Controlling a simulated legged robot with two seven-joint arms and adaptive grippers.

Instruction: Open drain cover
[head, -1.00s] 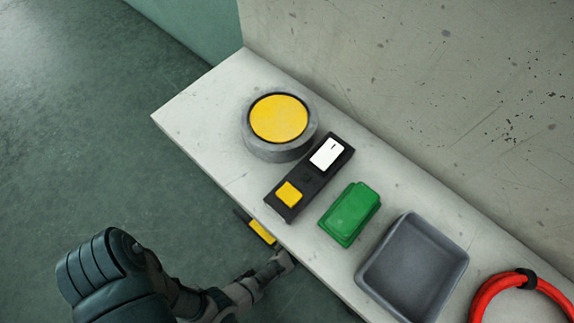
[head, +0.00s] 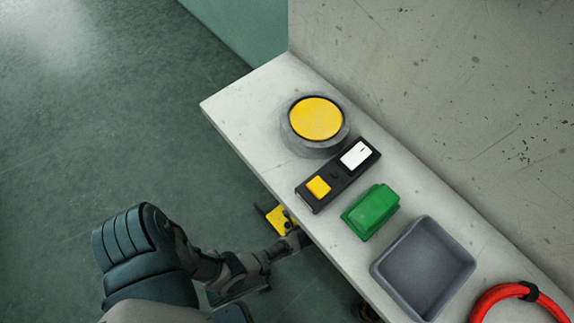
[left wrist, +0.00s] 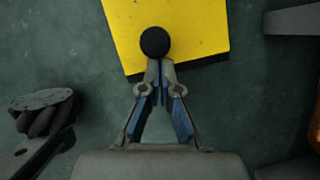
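A yellow plate with a dark edge (head: 279,219), which I take for the drain cover, shows low beside the bench front, partly hidden by the bench edge. In the left wrist view the yellow plate (left wrist: 200,35) carries a round black knob (left wrist: 155,42) near its lower edge. My left gripper (left wrist: 160,64) has its fingertips close together at the knob, and it looks shut on it; the tips are partly hidden there. In the head view my left arm reaches under the bench edge, and its gripper (head: 292,238) is partly hidden. My right gripper is not in view.
The pale bench (head: 250,110) holds a round yellow-topped unit (head: 316,118), a black switch panel (head: 335,178), a green block (head: 371,211), a grey tray (head: 425,268) and a red hose (head: 500,297). A dark ridged knob (left wrist: 42,115) stands at the wrist view's left. Floor at left is clear.

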